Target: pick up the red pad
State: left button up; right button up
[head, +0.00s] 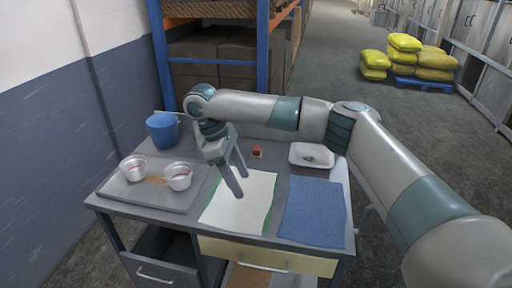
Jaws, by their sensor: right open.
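A small red object (257,152), likely the red pad, sits on the grey table (285,164) behind the white sheet. It is small in the head view, so its details are hard to make out. My right arm reaches in from the right. My right gripper (239,182) is open and empty, with its fingers pointing down above the white sheet (242,203). It is to the left of the red object and nearer the camera, apart from it. My left gripper is not in view.
A tray (152,194) with two white cups (133,167) (178,176) is at the left. A blue bucket (162,130) stands at the back left. A white dish (311,154) and a blue cloth (313,211) lie at the right.

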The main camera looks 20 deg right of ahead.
aim_at(257, 152)
jog(key=i+l, duration=0.2)
jog(key=i, duration=0.15)
jog(key=i+l, duration=0.2)
jog(key=i, duration=0.2)
jog(key=i+l, duration=0.2)
jog(key=i, duration=0.15)
